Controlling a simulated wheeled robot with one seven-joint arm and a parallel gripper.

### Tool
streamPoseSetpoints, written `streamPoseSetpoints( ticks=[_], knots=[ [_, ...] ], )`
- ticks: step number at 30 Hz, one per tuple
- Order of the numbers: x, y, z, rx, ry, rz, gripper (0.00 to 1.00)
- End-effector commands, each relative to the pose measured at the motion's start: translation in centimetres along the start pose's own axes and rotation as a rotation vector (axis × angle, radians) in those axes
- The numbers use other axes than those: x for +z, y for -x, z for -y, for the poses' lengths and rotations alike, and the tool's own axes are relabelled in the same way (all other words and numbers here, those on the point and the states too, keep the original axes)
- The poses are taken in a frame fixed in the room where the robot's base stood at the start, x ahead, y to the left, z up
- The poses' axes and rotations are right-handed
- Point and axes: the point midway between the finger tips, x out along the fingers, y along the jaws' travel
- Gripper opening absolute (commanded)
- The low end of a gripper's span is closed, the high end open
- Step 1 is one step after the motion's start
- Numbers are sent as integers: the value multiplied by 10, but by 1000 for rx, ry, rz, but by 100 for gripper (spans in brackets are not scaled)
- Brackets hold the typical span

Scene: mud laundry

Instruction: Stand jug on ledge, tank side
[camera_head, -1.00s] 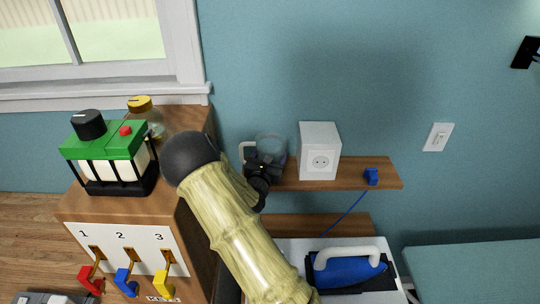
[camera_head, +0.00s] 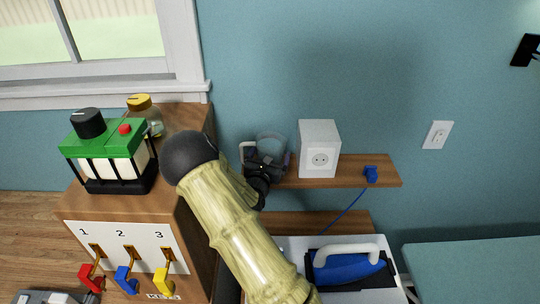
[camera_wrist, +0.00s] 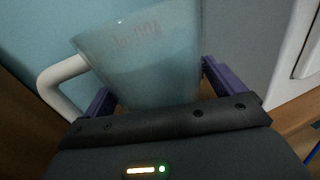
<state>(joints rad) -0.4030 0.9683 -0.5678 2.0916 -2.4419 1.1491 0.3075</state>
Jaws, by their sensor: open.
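A clear jug (camera_wrist: 145,60) with faint red markings and a white handle (camera_wrist: 62,82) fills the middle of the wrist view. In the head view the jug (camera_head: 271,143) is at the left end of the wooden ledge (camera_head: 345,174), and my wrist partly hides it. Its base is hidden, so I cannot see its contact with the ledge. My gripper (camera_wrist: 160,88) is open, with one purple finger on each side of the jug. In the head view my gripper (camera_head: 266,158) is in front of the jug.
A white box with a socket (camera_head: 319,150) stands on the ledge right of the jug. A blue plug (camera_head: 370,174) is farther right.

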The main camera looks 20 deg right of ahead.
Motion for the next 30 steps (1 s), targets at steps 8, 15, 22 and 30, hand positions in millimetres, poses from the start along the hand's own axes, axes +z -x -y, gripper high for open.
streamPoseSetpoints(
  ticks=[8, 15, 22, 30],
  knots=[
    [-5, 44, -1, 2, -3, -2, 94],
    [-5, 92, -1, 4, -2, -2, 94],
    [-2, 116, 0, 2, 0, 0, 94],
    [-1, 117, 0, 1, 0, 0, 94]
  ],
)
